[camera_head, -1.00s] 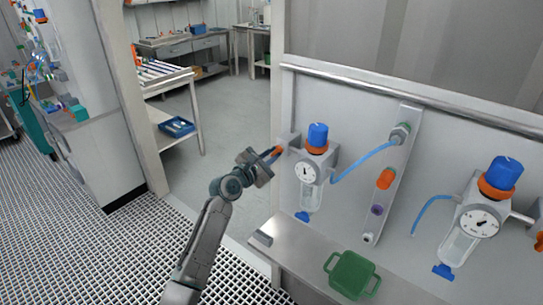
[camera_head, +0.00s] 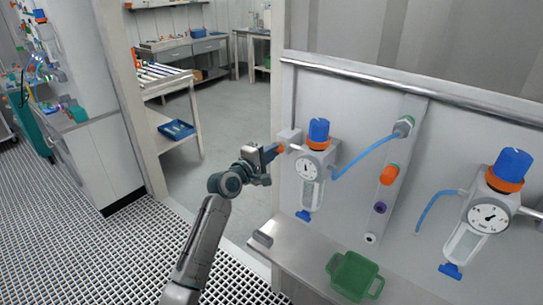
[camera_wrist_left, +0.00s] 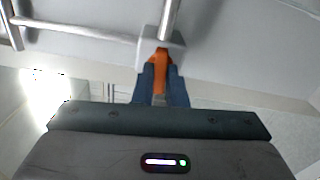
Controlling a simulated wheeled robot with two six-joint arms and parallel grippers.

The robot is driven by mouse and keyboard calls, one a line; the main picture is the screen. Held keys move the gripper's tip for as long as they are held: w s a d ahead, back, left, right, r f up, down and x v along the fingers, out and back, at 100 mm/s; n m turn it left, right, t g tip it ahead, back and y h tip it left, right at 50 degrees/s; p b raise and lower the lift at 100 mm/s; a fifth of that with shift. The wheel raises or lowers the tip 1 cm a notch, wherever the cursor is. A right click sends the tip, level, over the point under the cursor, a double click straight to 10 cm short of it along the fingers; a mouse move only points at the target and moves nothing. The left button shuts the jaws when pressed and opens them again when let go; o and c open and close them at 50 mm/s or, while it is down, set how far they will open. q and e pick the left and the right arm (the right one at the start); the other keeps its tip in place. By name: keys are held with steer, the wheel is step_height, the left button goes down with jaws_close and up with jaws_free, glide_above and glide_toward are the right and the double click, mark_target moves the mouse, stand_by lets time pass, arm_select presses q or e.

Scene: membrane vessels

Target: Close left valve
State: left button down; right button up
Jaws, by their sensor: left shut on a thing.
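The left valve's orange handle (camera_head: 279,148) sits beside a grey block on the wall, left of the left filter regulator (camera_head: 307,168) with its blue knob and round gauge. My left gripper (camera_head: 272,151) is at the handle. In the left wrist view the two dark blue fingers (camera_wrist_left: 161,88) are shut on the orange handle (camera_wrist_left: 160,62), which shows between and just beyond the fingertips. A grey block and a metal pipe (camera_wrist_left: 169,20) are right behind it. My right gripper is not in view.
A second regulator (camera_head: 484,218) hangs on the wall at right. A steel shelf (camera_head: 290,245) below holds a green container (camera_head: 352,276). A blue tube (camera_head: 365,156) runs from the left regulator to a wall fitting. An open doorway lies left of the panel.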

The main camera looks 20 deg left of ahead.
arm_select(q)
steer(key=shift+f+m, duration=0.1)
steer(key=shift+m, duration=0.5)
steer(key=shift+b, duration=0.3)
steer(key=c, duration=1.5)
jaws_free()
steer(key=shift+o, duration=0.2)
steer(key=b+v, duration=0.2)
steer(key=v, duration=0.8)
steer(key=shift+s, duration=0.4)
steer(key=shift+a, duration=0.15)
